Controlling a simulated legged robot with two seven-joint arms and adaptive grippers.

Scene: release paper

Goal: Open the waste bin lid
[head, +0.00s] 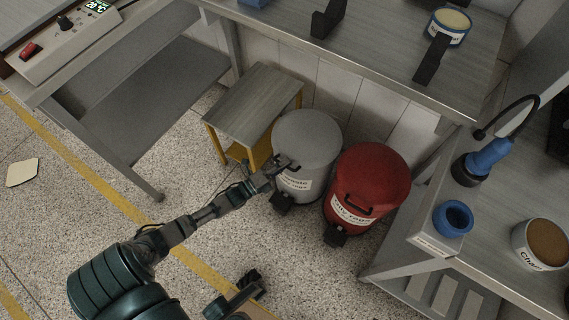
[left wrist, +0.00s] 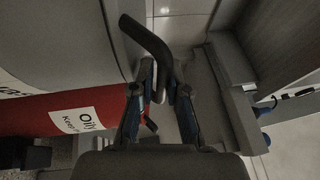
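The grey waste bin (head: 309,140) stands on the floor, with its flat round lid down and a label on its front. My left gripper (head: 287,165) is at the front edge of its lid. In the left wrist view the fingers (left wrist: 163,72) are close together on either side of a dark bent handle (left wrist: 148,40) and appear closed on it. The bin's side fills the upper left of that view. My right gripper (head: 250,283) is low in the head view, away from the bins, and its finger opening is unclear.
A red oily-rags bin (head: 371,175) stands close right of the grey bin; it also shows in the left wrist view (left wrist: 35,114). A small wooden-topped stand (head: 254,100) is close behind on the left. Benches surround the bins. Speckled floor (head: 190,190) is free in front.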

